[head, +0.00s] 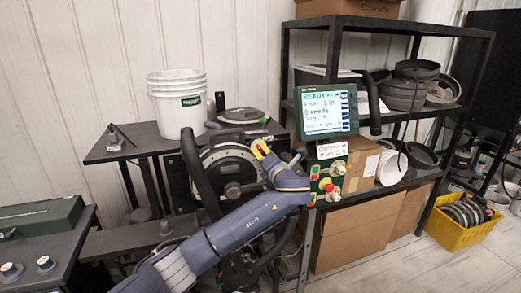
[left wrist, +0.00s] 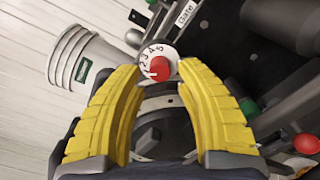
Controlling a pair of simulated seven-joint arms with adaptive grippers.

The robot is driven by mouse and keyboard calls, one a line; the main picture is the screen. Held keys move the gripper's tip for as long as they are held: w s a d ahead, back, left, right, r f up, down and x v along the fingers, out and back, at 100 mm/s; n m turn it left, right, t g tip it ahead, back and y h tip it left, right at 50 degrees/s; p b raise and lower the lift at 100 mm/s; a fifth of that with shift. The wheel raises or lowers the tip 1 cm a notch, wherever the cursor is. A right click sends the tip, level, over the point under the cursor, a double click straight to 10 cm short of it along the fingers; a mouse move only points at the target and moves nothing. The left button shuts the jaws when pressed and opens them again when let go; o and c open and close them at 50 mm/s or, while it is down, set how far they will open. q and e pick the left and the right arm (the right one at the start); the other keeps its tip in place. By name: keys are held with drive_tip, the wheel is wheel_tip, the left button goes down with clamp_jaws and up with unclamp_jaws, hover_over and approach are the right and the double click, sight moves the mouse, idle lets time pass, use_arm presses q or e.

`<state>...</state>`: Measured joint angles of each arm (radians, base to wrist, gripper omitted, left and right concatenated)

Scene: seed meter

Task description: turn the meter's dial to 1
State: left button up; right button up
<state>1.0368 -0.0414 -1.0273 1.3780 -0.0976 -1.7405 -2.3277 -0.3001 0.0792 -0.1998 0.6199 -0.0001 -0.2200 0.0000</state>
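The meter (head: 205,160) is a dark round unit with a pale-rimmed disc, standing at the table's edge in the head view. In the left wrist view its dial (left wrist: 146,58) is a small white disc with printed numbers and a red centre. I cannot tell which number it is set to. My left gripper (head: 261,149) has yellow fingers and is over the right side of the meter, hiding the dial in the head view. In the left wrist view the gripper (left wrist: 160,68) is open, with its fingertips apart on either side of the dial; contact is unclear. My right gripper is not in view.
Stacked white buckets (head: 178,103) stand behind the meter. A screen (head: 326,110) reading READY and a control panel with knobs (head: 328,184) are close to the right of my left gripper. A shelf (head: 400,115) with boxes and a yellow crate (head: 452,236) are farther right.

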sight(261, 149)
use_arm(q)
drive_tip(key=shift+x, duration=1.6)
clamp_jaws()
